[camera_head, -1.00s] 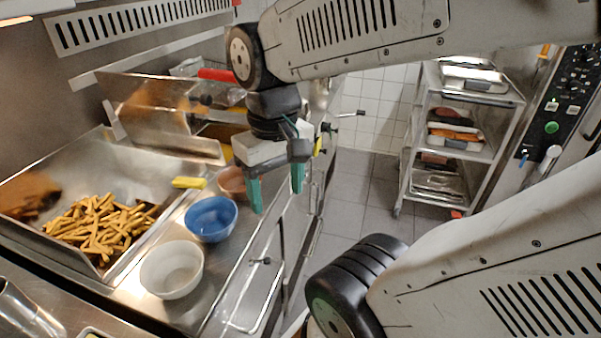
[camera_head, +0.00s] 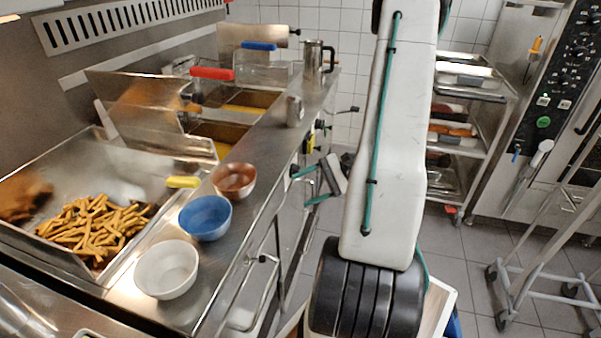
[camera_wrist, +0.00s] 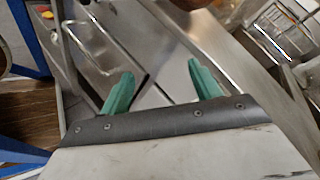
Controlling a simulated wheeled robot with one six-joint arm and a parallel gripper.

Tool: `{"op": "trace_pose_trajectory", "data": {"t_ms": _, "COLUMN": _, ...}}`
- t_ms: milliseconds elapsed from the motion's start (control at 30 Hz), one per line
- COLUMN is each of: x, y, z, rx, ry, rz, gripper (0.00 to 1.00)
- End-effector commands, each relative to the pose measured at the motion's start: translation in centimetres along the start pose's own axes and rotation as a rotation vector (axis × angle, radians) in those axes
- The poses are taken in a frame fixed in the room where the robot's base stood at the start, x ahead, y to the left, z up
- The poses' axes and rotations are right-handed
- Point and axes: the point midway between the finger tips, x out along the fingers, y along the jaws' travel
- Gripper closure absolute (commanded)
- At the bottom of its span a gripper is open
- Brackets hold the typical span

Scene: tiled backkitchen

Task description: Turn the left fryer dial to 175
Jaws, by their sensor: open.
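The fryer's two oil wells (camera_head: 222,131) sit in the steel counter, with a red-handled basket (camera_head: 212,73) and a blue-handled basket (camera_head: 259,46) behind them. Small dark and yellow parts (camera_head: 310,142) show on the counter's front face below the wells. They are too small to tell which is the left dial or to read a setting. My gripper (camera_head: 304,186) is open and empty, low in front of that face, just below these parts. In the wrist view its green fingertips (camera_wrist: 162,83) are spread before steel panels, and no dial is clearly visible.
White (camera_head: 167,270), blue (camera_head: 206,218) and copper (camera_head: 234,180) bowls stand along the counter edge beside a fries bin (camera_head: 150,205). Bar handles (camera_head: 262,285) stick out of the front.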

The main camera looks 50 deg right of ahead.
Motion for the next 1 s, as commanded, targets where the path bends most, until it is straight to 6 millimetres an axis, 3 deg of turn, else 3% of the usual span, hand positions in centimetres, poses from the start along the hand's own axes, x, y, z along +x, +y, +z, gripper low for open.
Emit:
{"op": "trace_pose_trajectory", "data": {"t_ms": 100, "x": -2.4, "y": 0.8, "z": -4.9, "rx": -0.001, "ry": 0.058, "rz": -0.239, "gripper": 0.37}}
{"op": "trace_pose_trajectory", "data": {"t_ms": 300, "x": -6.3, "y": -0.6, "z": -10.6, "rx": -0.144, "ry": 0.216, "rz": -0.53, "gripper": 0.37}}
{"op": "trace_pose_trajectory", "data": {"t_ms": 467, "x": -6.8, "y": -2.0, "z": -11.2, "rx": -0.241, "ry": 0.267, "rz": -0.579, "gripper": 0.37}}
{"op": "trace_pose_trajectory", "data": {"t_ms": 1000, "x": -1.1, "y": -6.0, "z": -12.3, "rx": -0.247, "ry": 0.268, "rz": -0.576, "gripper": 0.37}}
